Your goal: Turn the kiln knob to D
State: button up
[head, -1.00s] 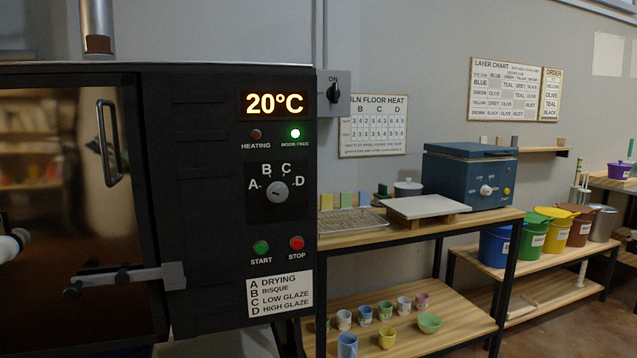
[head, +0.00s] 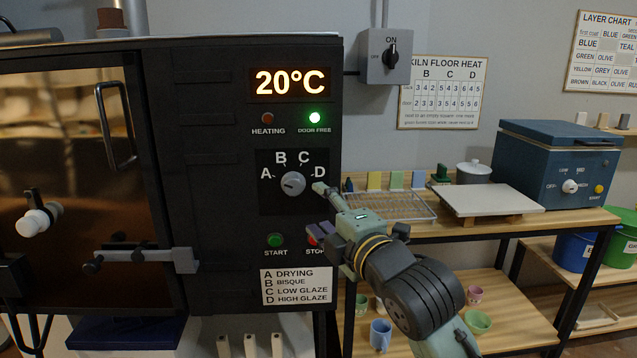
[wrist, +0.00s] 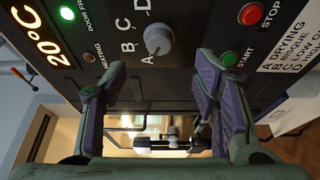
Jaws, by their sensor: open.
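The kiln knob (head: 292,184) is a small grey dial on the black kiln panel, with A, B, C and D printed around it. Its mark seems to lie toward the A side, but it is too small to be sure. My gripper (head: 318,209) is at the right of the knob in the head view, its fingers spread and empty. One finger is near the D label and the other partly covers the STOP button. In the wrist view the knob (wrist: 159,39) shows beyond and between my open fingers (wrist: 160,72), apart from them.
The display (head: 289,84) reads 20°C and the DOOR FREE lamp (head: 315,118) is green. The START button (head: 275,241) is below the knob. The kiln door's handle (head: 117,126) stands out at the left. A wooden table (head: 480,235) with a wire rack is at the right.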

aim_at(295, 188)
jog(key=p+x, duration=0.3)
jog(key=x, duration=0.6)
jog(key=shift+w+a+r+p, duration=0.15)
jog(key=shift+a+p, duration=0.15)
jog(key=shift+w+a, duration=0.15)
jog(key=shift+w, duration=0.35)
jog(key=shift+c, duration=0.6)
jog(key=c, duration=1)
jog(key=shift+c, duration=0.2)
